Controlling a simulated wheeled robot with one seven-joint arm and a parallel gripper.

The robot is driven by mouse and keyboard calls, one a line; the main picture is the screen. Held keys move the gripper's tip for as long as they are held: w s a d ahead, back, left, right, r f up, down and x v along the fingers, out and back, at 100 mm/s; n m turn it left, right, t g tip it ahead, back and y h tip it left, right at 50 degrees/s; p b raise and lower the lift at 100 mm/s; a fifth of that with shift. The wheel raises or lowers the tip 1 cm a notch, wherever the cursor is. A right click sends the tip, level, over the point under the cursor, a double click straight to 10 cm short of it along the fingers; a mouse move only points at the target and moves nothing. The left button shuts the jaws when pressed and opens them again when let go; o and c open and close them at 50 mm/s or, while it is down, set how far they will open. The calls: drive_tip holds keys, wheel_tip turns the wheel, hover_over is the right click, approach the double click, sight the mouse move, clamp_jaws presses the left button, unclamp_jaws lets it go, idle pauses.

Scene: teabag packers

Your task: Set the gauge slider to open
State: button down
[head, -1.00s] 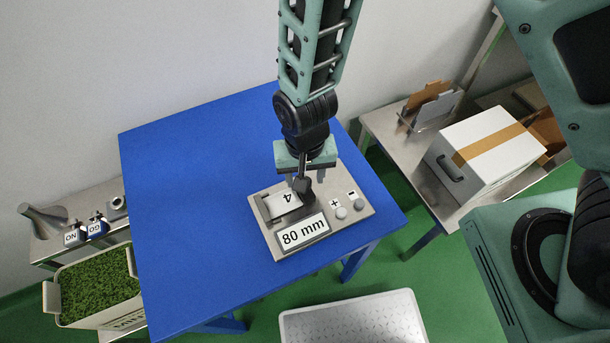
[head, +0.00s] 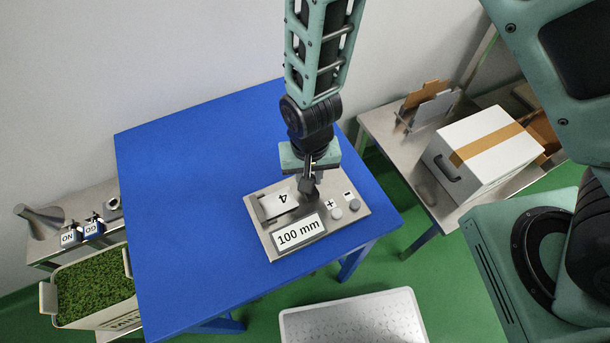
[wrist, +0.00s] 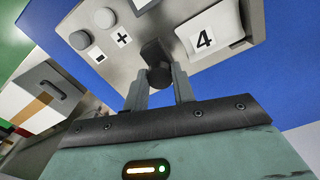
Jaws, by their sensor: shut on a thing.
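The gauge is a grey metal box (head: 343,225) on the blue table, and its display (head: 298,233) reads "100 mm". Its slider has a dark knob (head: 309,188), which also shows in the wrist view (wrist: 157,73). My gripper (wrist: 161,84) is shut on this knob, with one finger on each side. In the head view my gripper (head: 310,176) comes down from above at the gauge's back edge. A pale block marked "4" (wrist: 205,38) is on the gauge beside the knob. The gripper and wrist partly hide the slider's track.
Plus (head: 336,213) and minus (head: 354,205) buttons sit at the gauge's right. The blue table (head: 200,220) is otherwise clear. A white carton (head: 485,145) stands on a steel table at right. A bin of green leaves (head: 95,285) stands at lower left.

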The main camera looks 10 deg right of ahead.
drive_tip(key=shift+w+d, duration=0.1)
drive_tip(key=shift+d, duration=0.1)
drive_tip(key=c, duration=1.1)
unclamp_jaws()
drive_tip(key=shift+c, duration=0.2)
drive_tip(key=shift+a+r, duration=0.1)
wheel_tip(320, 180, up, 17)
drive_tip(key=shift+r+b, duration=0.15)
drive_tip(key=shift+b, duration=0.3)
drive_tip(key=s+d+r+n, duration=0.3)
drive_tip(key=s+n, duration=0.1)
drive_tip(key=s, duration=0.2)
drive_tip(key=s+d+r+n, duration=0.3)
drive_tip(key=s+d+n, duration=0.1)
drive_tip(key=s, duration=0.1)
drive_tip(key=shift+s+r+y, duration=0.3)
drive_tip(key=shift+s, duration=0.05)
